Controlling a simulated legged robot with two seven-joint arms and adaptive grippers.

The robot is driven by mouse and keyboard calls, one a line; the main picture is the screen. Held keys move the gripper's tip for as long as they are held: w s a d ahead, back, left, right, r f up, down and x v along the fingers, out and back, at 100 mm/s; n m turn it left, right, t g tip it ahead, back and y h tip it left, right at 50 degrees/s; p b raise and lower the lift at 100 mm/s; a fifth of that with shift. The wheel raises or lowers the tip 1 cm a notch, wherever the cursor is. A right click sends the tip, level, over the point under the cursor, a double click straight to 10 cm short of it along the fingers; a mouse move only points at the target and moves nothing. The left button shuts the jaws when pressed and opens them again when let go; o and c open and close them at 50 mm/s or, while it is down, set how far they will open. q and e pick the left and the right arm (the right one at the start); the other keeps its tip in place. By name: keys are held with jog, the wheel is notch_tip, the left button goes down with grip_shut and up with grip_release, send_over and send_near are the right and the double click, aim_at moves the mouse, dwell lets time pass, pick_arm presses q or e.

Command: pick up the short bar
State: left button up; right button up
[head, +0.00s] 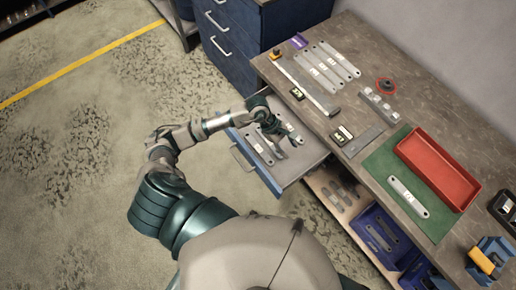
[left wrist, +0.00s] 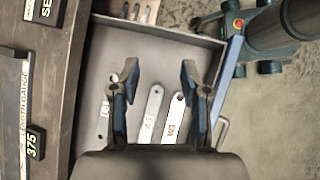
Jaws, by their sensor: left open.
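An open drawer (head: 298,172) under the bench holds several flat grey metal bars. In the left wrist view, three bars with white labels lie side by side in the drawer (left wrist: 200,50): a left bar (left wrist: 104,122), a middle bar (left wrist: 153,105) and a right bar (left wrist: 173,122). Their near ends are hidden behind my gripper, so I cannot tell which is the short bar. My left gripper (head: 283,145) is over the drawer. Its fingers (left wrist: 158,72) are spread with nothing between them, on either side of the middle and right bars. My right gripper is not in view.
The bench top (head: 345,100) carries more bars, a length gauge and small black label blocks. A red tray (head: 438,168) and a bar (head: 408,197) lie on a green mat (head: 378,167). A blue bin (head: 376,237) stands below. Blue cabinet drawers (head: 228,45) stand behind.

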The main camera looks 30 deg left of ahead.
pick_arm(q)
jog(key=w+a+f+m+y, duration=0.2)
jog(key=a+y, duration=0.5)
jog(key=a, duration=0.7)
jog(key=p, duration=0.1)
send_over(258, 147)
jog(key=shift+g, duration=0.3)
jog(key=f, duration=1)
jog(key=shift+s+a+f, duration=0.1)
jog(key=shift+s+f, duration=0.2)
jog(key=shift+f, duration=0.7)
jog(key=f, duration=0.4)
jog(key=shift+w+f+p, duration=0.2)
jog(key=shift+f+p, duration=0.05)
jog(key=shift+p, duration=0.1)
grip_shut()
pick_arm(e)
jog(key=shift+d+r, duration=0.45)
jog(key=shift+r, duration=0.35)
